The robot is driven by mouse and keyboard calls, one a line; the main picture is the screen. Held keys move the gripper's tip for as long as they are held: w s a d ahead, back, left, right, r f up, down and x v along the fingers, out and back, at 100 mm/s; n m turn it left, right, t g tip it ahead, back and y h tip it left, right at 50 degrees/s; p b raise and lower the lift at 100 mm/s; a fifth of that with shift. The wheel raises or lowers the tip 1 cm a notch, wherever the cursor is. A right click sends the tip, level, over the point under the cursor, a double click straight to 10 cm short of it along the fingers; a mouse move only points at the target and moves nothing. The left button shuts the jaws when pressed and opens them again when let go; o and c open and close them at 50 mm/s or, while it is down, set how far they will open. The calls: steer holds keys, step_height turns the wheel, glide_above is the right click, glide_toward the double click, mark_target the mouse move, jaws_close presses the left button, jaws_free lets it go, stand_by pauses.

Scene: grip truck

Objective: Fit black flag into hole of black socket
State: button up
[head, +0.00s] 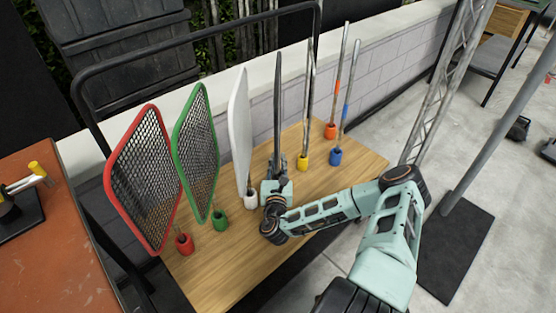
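The black flag (278,105) is a narrow dark panel seen nearly edge-on. It stands upright above the wooden table, between the white flag and the pole in the yellow socket. My gripper (276,172) is at the lower end of the black flag and appears shut on its shaft. The fingers are small and dark here, so the grip is hard to make out. No black socket shows. The spot below the flag is covered by my gripper and wrist, so I cannot tell whether the shaft is in a socket.
On the wooden table (215,262), flags stand in red (184,244), green (220,220) and white (251,200) sockets on the left. Poles stand in yellow (302,162), blue (336,157) and orange (330,131) sockets on the right. A black rail (190,38) runs behind.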

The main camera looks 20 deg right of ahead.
steer(key=shift+o, duration=1.3)
steer(key=shift+f, duration=0.1)
steer(key=shift+s, duration=0.1)
steer(key=v, duration=1.1)
steer(key=shift+s+a, duration=0.2)
steer(key=shift+s, duration=0.15)
